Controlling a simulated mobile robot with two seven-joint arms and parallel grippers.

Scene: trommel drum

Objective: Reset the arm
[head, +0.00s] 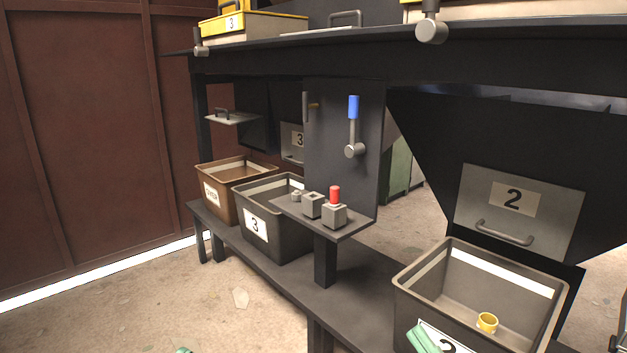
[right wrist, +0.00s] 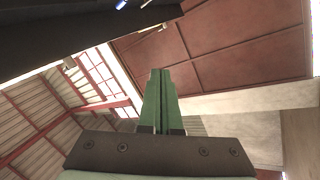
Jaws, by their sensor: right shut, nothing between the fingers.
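My right gripper shows in the head view as green fingers (head: 424,339) at the bottom edge, in front of the label on the dark bin (head: 404,300) at the right. In the right wrist view its green fingers (right wrist: 157,100) are together, with nothing between them. A small green tip (head: 183,350) at the bottom edge, left of centre, looks like part of my left gripper; its jaws are out of frame.
A yellow ring (head: 487,322) lies in the right bin, below a hatch labelled 2 (head: 519,205). A control shelf with a red-topped switch (head: 335,194) and a blue-handled lever (head: 353,108) stand mid-frame. Bin 3 (head: 276,245) and a brown bin (head: 220,211) sit left. Floor at left is clear.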

